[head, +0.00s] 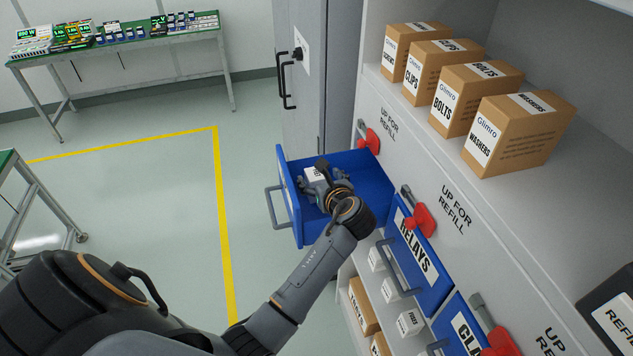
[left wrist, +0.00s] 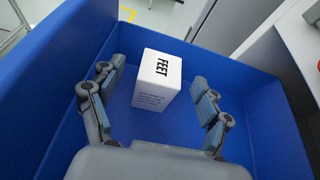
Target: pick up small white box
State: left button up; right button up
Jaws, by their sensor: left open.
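A small white box (left wrist: 155,85) marked "FEET" stands on the floor of an open blue drawer (left wrist: 50,95). In the left wrist view it sits between the two fingers of my left gripper (left wrist: 155,95), with a gap on each side. The gripper is open and reaches down into the drawer. In the head view, my left gripper (head: 316,183) is inside the pulled-out blue drawer (head: 366,180), and a bit of the white box (head: 314,173) shows beside it. The rest of the box is hidden by the gripper. My right gripper does not show.
The drawer walls stand close around my left gripper. A blue "RELAYS" drawer (head: 412,255) is beside it. Cardboard boxes (head: 520,135) line the shelf above. Small white boxes (head: 410,322) sit below. Floor left of the drawer is clear.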

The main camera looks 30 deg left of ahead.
aim_at(318, 175)
pick_arm(q)
jog(key=shift+w+a+f+p, duration=0.2)
jog(key=shift+w+a+p, duration=0.15)
jog(key=shift+w+a, duration=0.05)
jog(key=shift+f+p+x, duration=0.2)
jog(key=shift+p+x, duration=0.4)
jog(key=shift+x, duration=1.55)
jog(key=shift+d+r, duration=0.1)
jog(key=shift+d, duration=0.1)
jog(key=c, duration=1.4)
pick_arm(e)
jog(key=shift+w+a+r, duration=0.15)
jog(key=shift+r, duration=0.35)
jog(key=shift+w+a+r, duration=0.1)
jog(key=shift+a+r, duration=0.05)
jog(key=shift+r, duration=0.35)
